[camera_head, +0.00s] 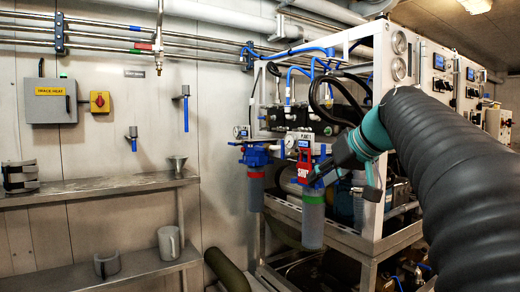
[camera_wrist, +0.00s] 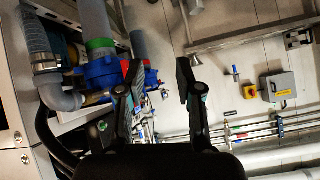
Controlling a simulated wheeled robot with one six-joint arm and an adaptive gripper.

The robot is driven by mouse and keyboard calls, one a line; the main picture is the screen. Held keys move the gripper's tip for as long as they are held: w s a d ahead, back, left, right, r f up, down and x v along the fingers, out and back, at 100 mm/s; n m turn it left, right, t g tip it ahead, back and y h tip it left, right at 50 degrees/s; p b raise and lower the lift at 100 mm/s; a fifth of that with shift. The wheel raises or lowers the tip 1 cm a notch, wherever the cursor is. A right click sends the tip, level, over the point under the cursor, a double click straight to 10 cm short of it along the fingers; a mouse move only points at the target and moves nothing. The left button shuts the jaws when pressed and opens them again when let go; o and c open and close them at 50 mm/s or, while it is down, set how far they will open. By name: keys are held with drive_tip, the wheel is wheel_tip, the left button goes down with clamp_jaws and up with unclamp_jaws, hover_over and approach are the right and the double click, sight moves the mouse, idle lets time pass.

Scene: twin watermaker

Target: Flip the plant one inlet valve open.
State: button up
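A red plate (camera_head: 303,168) lettered "SHUT" hangs at the blue head of the green-banded filter (camera_head: 313,222), below a small label that seems to read "PLANT 1". I take this plate to mark the plant one inlet valve; its handle is not clearly seen. My gripper (camera_head: 340,184) is just right of the plate, partly covering the filter head. In the wrist view my gripper (camera_wrist: 158,88) has its fingers apart with nothing held between them. The left finger overlaps the blue filter head (camera_wrist: 103,74); I cannot tell whether it touches.
A red-banded filter (camera_head: 256,190) stands to the left. Pipes, hoses and the white metal frame (camera_head: 349,215) crowd the work area. A steel shelf (camera_head: 90,188), a grey box (camera_head: 50,101) and a red-yellow switch (camera_head: 100,102) are at the left wall.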

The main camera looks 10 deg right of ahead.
sight(323, 146)
drive_tip(key=w+d+r+n+t+y, duration=0.1)
drive_tip(key=w+d+r+n+t, duration=0.2)
drive_tip(key=d+r, duration=0.8)
drive_tip(key=x, duration=0.9)
drive_tip(key=b+x, duration=0.1)
drive_tip(key=x, duration=0.4)
drive_tip(key=shift+d+f, duration=0.3)
drive_tip(key=shift+f, duration=0.05)
clamp_jaws()
